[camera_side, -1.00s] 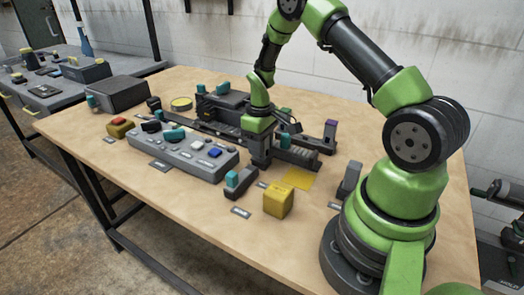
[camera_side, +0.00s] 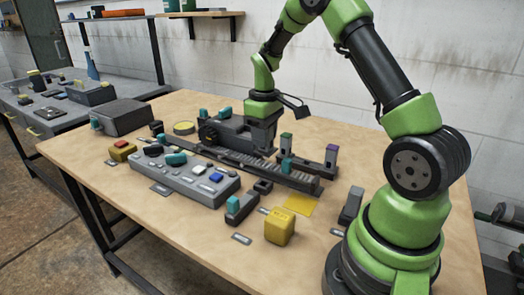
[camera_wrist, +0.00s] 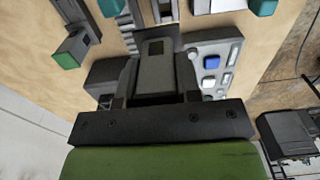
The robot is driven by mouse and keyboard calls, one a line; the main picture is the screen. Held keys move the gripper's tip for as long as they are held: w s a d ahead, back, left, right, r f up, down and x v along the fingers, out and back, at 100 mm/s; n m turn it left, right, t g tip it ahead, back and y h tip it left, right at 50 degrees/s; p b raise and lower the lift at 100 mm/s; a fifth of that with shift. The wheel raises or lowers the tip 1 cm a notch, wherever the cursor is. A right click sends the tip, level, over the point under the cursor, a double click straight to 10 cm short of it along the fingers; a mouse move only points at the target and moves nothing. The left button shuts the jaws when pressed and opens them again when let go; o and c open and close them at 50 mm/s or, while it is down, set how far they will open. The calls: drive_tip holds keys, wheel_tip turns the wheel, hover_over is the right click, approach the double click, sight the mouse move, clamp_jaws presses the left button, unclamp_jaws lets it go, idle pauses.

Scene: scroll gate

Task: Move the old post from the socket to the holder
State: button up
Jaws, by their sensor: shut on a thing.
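My gripper (camera_side: 264,138) is raised over the table, in front of the dark gate mechanism. In the wrist view its jaws (camera_wrist: 155,85) are shut on a grey post (camera_wrist: 156,72) with a dark square on its end. In the side view the post is hard to tell from the dark parts behind it. A small dark socket (camera_side: 263,187) sits on the table in front of the toothed rail and looks empty. Upright posts with a green top (camera_side: 286,146) and a purple top (camera_side: 331,158) stand right of my gripper. I cannot tell which part is the holder.
A toothed rail (camera_side: 245,163) runs across the table. A grey control panel (camera_side: 190,180) with buttons lies front left. A yellow cube (camera_side: 279,227), a yellow patch (camera_side: 300,204) and a teal-topped grey block (camera_side: 236,208) are near the front. A grey box (camera_side: 122,117) stands back left.

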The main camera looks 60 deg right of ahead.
drive_tip(key=shift+s+d+f, duration=1)
drive_tip(key=shift+d+f, duration=0.05)
drive_tip(key=shift+d, duration=1.3)
drive_tip(key=shift+s+d+f, duration=0.95)
drive_tip(key=shift+d+f, duration=0.1)
drive_tip(key=shift+d, duration=1.3)
drive_tip(key=shift+s+d+f, duration=1)
drive_tip(key=shift+d+f, duration=0.05)
drive_tip(key=shift+d, duration=1.3)
drive_tip(key=shift+f, duration=1.45)
drive_tip(key=o, duration=1.6)
drive_tip(key=shift+r, duration=3.5)
